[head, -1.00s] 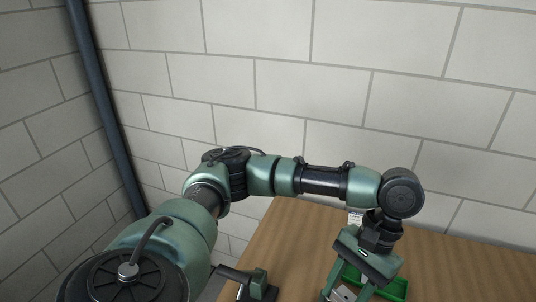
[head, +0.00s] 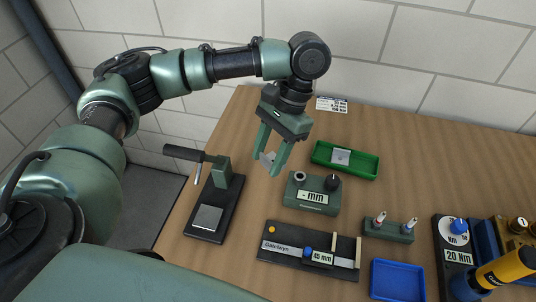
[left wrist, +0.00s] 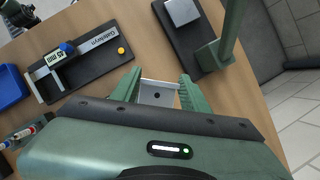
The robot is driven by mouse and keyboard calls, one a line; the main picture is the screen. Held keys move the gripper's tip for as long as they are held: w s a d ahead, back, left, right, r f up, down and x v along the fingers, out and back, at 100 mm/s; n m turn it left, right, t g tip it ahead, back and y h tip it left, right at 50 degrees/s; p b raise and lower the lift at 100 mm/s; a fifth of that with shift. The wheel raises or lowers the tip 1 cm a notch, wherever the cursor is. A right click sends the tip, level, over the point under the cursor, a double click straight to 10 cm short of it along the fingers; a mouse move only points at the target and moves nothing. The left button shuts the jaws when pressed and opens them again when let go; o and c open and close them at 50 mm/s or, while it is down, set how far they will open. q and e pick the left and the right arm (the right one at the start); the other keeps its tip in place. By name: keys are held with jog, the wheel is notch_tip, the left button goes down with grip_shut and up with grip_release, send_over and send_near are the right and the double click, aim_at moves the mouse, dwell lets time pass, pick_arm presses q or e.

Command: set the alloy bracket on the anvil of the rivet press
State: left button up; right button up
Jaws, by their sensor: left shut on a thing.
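My left gripper (head: 266,165) hangs above the table between the rivet press and the green tray, fingers pointing down. It is shut on the alloy bracket (head: 268,157), a small grey metal piece partly hidden by the fingers. In the left wrist view the bracket (left wrist: 158,92) shows a flat face with a small hole between the fingertips. The rivet press (head: 222,171) has a dark base, a green post and a black lever, left of the gripper. Its anvil (head: 207,217) is a bare square grey plate; it also shows in the left wrist view (left wrist: 181,12). My right gripper is out of view.
A green tray (head: 366,172) holds another grey piece (head: 341,157). A green gauge box (head: 300,205) stands near the gripper, and a dark measuring fixture (head: 285,256) lies in front. A marker stand (head: 388,231), a blue tray (head: 398,280) and a 20 Nm tester (head: 458,257) are to the right.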

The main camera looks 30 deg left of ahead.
pick_arm(q)
jog(key=w+a+r+m+t+y+p, duration=0.1)
jog(key=w+a+r+m+t, duration=0.1)
jog(key=w+a+r+m, duration=0.25)
jog(key=w+a+r+m+t+y+p, duration=0.1)
jog(key=w+a+r+m+y, duration=0.15)
jog(key=w+m, duration=0.4)
jog(key=shift+h, duration=0.45)
notch_tip(320, 180, down, 14)
jog(key=shift+w+r+b, duration=0.1)
jog(key=shift+b, duration=0.3)
jog(key=shift+f, duration=2.55)
jog(key=shift+p, duration=0.3)
jog(key=o, duration=1.4)
jog(key=shift+f, duration=0.1)
